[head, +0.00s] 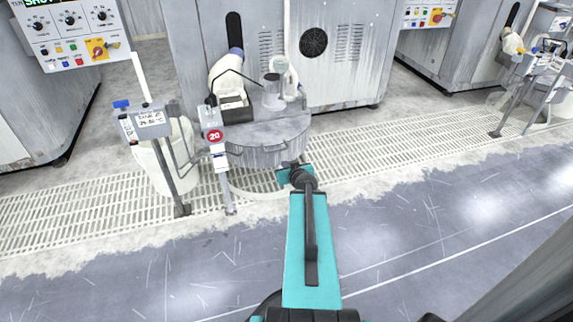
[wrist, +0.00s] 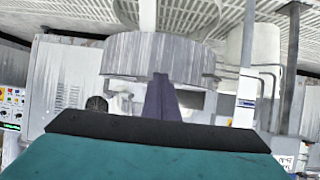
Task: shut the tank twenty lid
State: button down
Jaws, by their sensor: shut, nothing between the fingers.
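A red round sign with "20" (head: 215,136) is on a post in front of a grey, half-round ribbed tub (head: 270,155) at the machine front. The tub shows upside down in the wrist view (wrist: 150,55). Its flat grey top (head: 285,130) carries small items; I cannot tell which part is the lid, or whether it is open. A white drum (head: 160,170) stands left of the sign post. My gripper (head: 292,165) is in front of the tub, low and apart from the top as far as I can tell. Its fingers (wrist: 162,97) are together and empty.
A labelled stand (head: 152,122) with a leaning post is left of the sign. A clear jug (head: 273,90) and a black-handled caddy (head: 233,105) sit behind the tub's front edge. White floor grating (head: 400,140) runs along the machines; the grey floor (head: 450,220) at right is clear.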

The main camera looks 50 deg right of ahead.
jog(key=shift+s+a+f+p, duration=0.15)
jog(key=shift+s+p, duration=0.15)
jog(key=shift+p, duration=0.2)
dwell(0.4)
